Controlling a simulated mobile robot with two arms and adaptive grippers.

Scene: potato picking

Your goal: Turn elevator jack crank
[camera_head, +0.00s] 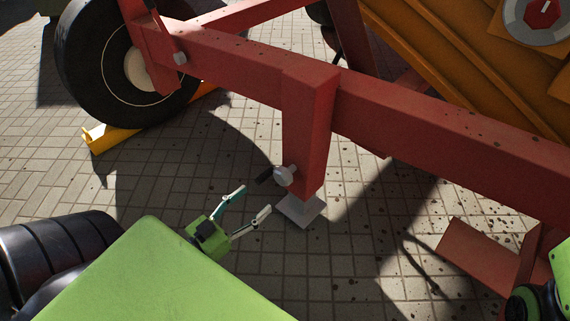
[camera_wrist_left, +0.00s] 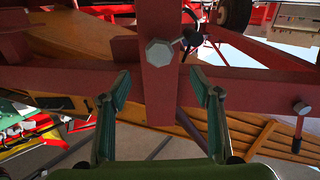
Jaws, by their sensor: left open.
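The red jack post (camera_head: 308,125) hangs from the red beam and ends in a pale foot plate (camera_head: 300,210) on the paving. The jack crank (camera_head: 283,176) sits low on the post's left side, with a pale hub and a dark handle. In the left wrist view the crank (camera_wrist_left: 190,38) shows beyond the fingertips, beside a grey octagonal piece (camera_wrist_left: 159,52) on the post. My left gripper (camera_head: 256,198) is open and empty, just below and left of the crank, apart from it. Its fingers spread to either side of the post in the wrist view (camera_wrist_left: 161,85). My right gripper is not in view.
A long red beam (camera_head: 440,125) runs across above the gripper. A black tyre (camera_head: 85,60) stands at upper left against a yellow chock (camera_head: 108,138). Orange-yellow machine panels (camera_head: 425,50) fill the upper right. Paving between tyre and post is clear.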

